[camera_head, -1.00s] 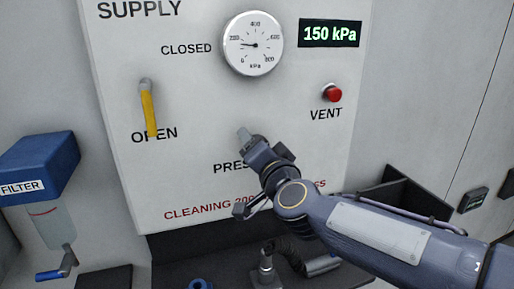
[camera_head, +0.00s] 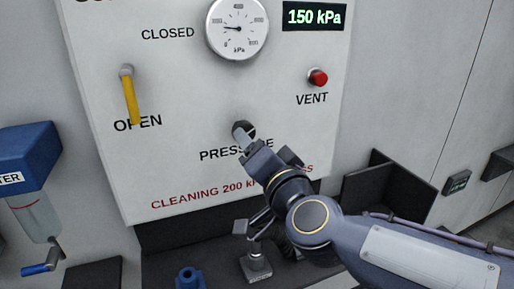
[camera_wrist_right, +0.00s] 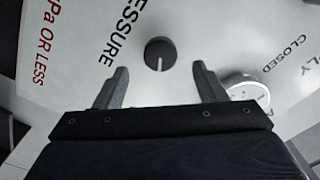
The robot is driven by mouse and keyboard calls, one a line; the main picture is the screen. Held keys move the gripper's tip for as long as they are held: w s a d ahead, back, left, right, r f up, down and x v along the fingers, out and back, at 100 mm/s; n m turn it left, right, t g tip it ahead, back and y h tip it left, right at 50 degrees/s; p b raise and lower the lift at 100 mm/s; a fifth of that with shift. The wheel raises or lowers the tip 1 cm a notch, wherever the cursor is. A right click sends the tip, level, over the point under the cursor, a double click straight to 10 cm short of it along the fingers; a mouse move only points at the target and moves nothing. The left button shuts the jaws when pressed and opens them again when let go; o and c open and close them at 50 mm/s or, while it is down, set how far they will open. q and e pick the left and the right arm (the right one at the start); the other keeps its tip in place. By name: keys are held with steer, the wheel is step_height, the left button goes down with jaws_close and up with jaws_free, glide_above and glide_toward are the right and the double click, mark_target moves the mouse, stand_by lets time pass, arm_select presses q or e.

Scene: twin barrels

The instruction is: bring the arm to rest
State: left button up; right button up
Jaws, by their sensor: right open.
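My right gripper (camera_head: 248,140) comes in from the right in the head view, in front of the supply panel (camera_head: 190,110). In the right wrist view its two fingers (camera_wrist_right: 160,88) are apart, with nothing between them. The dark round pressure knob (camera_wrist_right: 160,54) is ahead of the fingertips and apart from them. In the head view the knob (camera_head: 241,128) shows partly behind the gripper. My left gripper is in no frame.
A yellow lever (camera_head: 131,97) points down at OPEN. A red vent button (camera_head: 317,77) is at the right. A blue filter (camera_head: 27,160) hangs at the left. A dark shelf lies below.

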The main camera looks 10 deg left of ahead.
steer(key=s+d+f+n+g+h, duration=0.15)
steer(key=d+f, duration=0.25)
steer(key=d, duration=0.5)
steer(key=s+d+f+n+g, duration=0.1)
steer(key=s+d+f+g, duration=0.2)
steer(key=d, duration=0.6)
steer(key=s+d+f+g+h, duration=0.2)
steer(key=s+d+f, duration=0.4)
steer(key=s+f, duration=0.2)
steer(key=s+d+f+m+g+h, duration=0.1)
steer(key=s+d+f+g+h, duration=0.1)
steer(key=s+d+f, duration=0.5)
step_height(320, 180, down, 3)
steer(key=shift+s+d+r+g+h, duration=0.15)
steer(key=shift+s+g+h, duration=0.25)
steer(key=shift+s, duration=0.65)
